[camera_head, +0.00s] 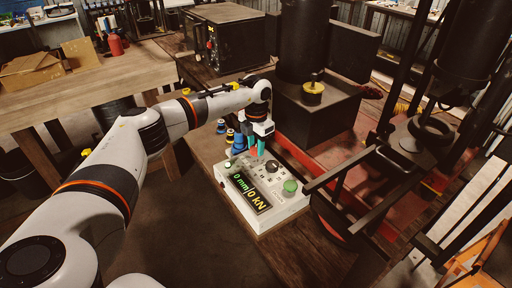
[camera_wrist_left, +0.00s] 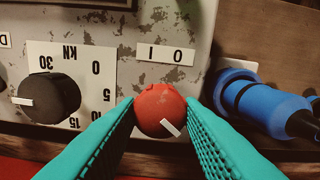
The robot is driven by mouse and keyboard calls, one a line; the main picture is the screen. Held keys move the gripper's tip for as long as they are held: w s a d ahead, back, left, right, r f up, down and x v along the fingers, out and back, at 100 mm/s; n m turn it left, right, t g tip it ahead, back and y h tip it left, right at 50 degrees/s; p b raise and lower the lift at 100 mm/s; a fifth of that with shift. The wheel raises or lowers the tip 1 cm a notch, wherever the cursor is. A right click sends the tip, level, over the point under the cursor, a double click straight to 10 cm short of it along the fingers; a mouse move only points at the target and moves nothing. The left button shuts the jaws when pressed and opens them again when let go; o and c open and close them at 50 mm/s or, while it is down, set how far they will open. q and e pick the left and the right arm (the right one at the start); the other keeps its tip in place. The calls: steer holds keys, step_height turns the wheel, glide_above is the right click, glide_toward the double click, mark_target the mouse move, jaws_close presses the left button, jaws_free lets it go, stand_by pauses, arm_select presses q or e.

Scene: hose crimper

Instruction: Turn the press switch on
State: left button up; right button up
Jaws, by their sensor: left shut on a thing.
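The press control box (camera_head: 237,204) stands on the bench, its display (camera_head: 250,192) lit green and yellow with "0 mm" and "0 kN". My left gripper (camera_head: 260,152) reaches down to the box's far edge. In the left wrist view, its teal fingers (camera_wrist_left: 160,118) are shut on the sides of a red rotary switch (camera_wrist_left: 158,104). The switch's white mark slants to the lower right, and an "I O" label (camera_wrist_left: 165,54) sits above it. In the head view the fingers hide the switch. My right gripper is not in view.
A black knob (camera_wrist_left: 48,97) with a kN scale is left of the switch, and a blue connector (camera_wrist_left: 255,100) is close on its right. A green button (camera_head: 290,186) is on the box. The black press machine (camera_head: 312,110) stands behind the box.

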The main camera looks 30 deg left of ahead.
mark_target(256, 147)
arm_select(q)
steer(key=shift+r+m, duration=0.1)
steer(key=shift+m, duration=0.5)
steer(key=o, duration=1)
steer(key=shift+c, duration=0.2)
step_height(256, 147, up, 12)
steer(key=b, duration=0.3)
